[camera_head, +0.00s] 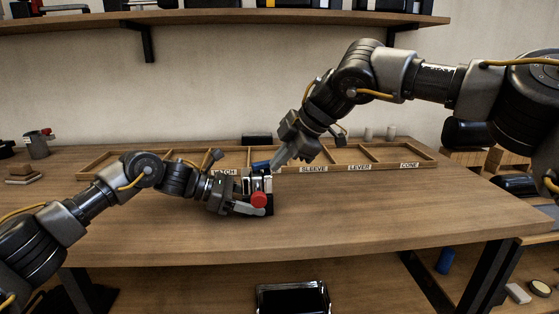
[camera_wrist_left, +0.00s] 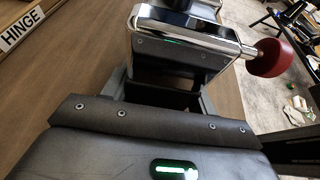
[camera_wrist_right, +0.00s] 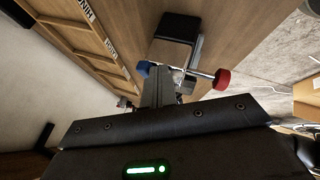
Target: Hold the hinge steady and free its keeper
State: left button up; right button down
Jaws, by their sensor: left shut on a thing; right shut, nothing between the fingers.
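The hinge (camera_head: 258,184) is a black block with chrome metal parts, above the front middle of the table. In the left wrist view its chrome frame and dark body (camera_wrist_left: 185,45) lie between my left fingers. My left gripper (camera_head: 250,201) is shut on it. A thin rod carries a red knob (camera_wrist_right: 222,79) at one end and a blue knob (camera_wrist_right: 144,68) at the other. I cannot tell for certain which part is the keeper. My right gripper (camera_head: 275,166) is shut and empty, its tips beside the blue end. Whether they touch it is unclear.
A low wooden tray (camera_head: 430,152) with labelled compartments, among them SLEEVE, LEVER and CONE, stands behind the hinge. The HINGE label (camera_wrist_left: 20,28) shows in the left wrist view. Two pale cylinders (camera_head: 389,132) stand behind the tray. The table's front (camera_head: 370,215) is clear.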

pick_arm(q)
jog(key=shift+r, duration=0.15)
pick_arm(e)
jog(key=shift+w, duration=0.2)
jog(key=shift+w+a, duration=0.35)
jog(key=shift+w, duration=0.5)
jog(key=shift+w+a, duration=0.3)
jog(key=shift+w, duration=0.6)
jog(key=shift+w+a, duration=0.35)
jog(key=shift+w, duration=0.6)
jog(key=shift+a, duration=0.1)
pick_arm(q)
jog(key=shift+d, duration=0.1)
pick_arm(e)
jog(key=shift+s+a, duration=0.3)
jog(key=shift+s, duration=0.55)
